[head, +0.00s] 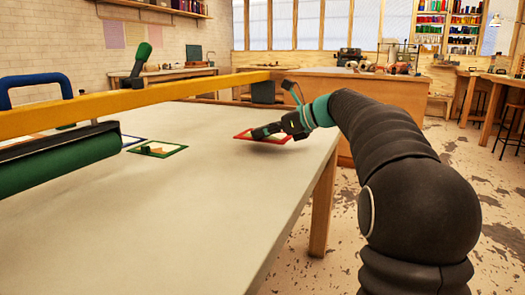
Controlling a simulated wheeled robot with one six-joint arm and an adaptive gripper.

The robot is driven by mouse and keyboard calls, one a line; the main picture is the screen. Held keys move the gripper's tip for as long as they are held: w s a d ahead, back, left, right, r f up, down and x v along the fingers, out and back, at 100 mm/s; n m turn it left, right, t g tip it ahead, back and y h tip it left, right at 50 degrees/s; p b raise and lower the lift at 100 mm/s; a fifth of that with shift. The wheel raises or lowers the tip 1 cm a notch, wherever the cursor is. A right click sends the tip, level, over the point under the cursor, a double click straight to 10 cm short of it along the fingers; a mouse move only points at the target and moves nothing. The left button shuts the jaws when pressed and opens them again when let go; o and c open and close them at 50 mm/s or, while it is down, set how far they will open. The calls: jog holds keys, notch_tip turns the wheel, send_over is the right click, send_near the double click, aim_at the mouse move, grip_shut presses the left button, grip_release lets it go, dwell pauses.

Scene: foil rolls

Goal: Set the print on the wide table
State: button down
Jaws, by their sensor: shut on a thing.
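A flat print with a red border (241,135) is at the far right part of the pale-topped wide table (190,215). My gripper (262,132) is black with a teal band behind it, reaches in from the right and is shut on the red-bordered print. The fingers and wrist cover the print's middle and right side. I cannot tell whether the print rests on the tabletop or is held just above it.
A green roller (60,160) is at the table's left, and a yellow beam (150,102) crosses above the table. The near and middle tabletop is bare. A wooden counter (375,88) with several items stands behind. Open floor (480,160) lies to the right.

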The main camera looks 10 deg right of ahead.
aim_at(263, 156)
jog(key=shift+f+b, duration=0.65)
jog(key=shift+f, duration=1.3)
jog(key=shift+f, duration=0.2)
jog(key=c, duration=1.1)
grip_release()
jog(key=shift+c, duration=0.2)
jog(key=shift+r, duration=0.25)
jog(key=p+v, duration=0.1)
jog(key=v, duration=1.1)
jog(key=shift+s+f+p, duration=0.1)
jog(key=shift+f+p, duration=0.05)
jog(key=shift+p, duration=0.15)
